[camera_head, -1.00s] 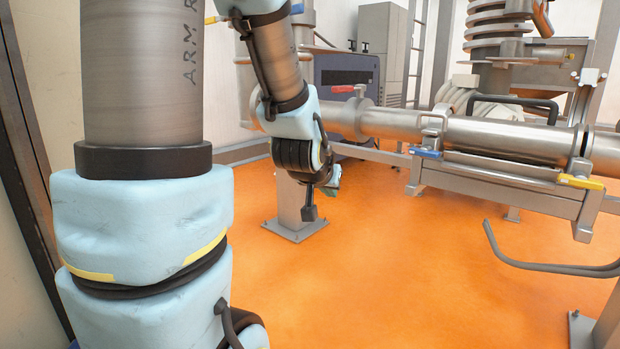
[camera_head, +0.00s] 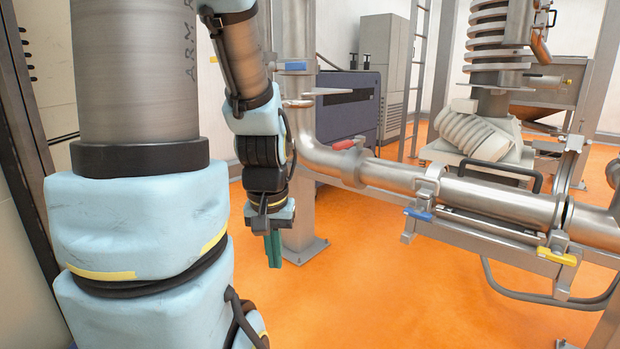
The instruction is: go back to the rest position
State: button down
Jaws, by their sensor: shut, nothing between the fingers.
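My gripper (camera_head: 273,250) hangs pointing down at the centre left of the head view, at the end of my blue-wrapped arm. Its green fingers are together with nothing seen between them. It is in open air above the orange floor, in front of a steel post, and appears apart from the pipework. My upper arm and elbow fill the left of the view.
A dark cabinet (camera_head: 345,105) stands behind. The orange floor (camera_head: 370,290) in front is clear.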

notch_tip(320, 180, up, 26)
jog(key=p, duration=2.3)
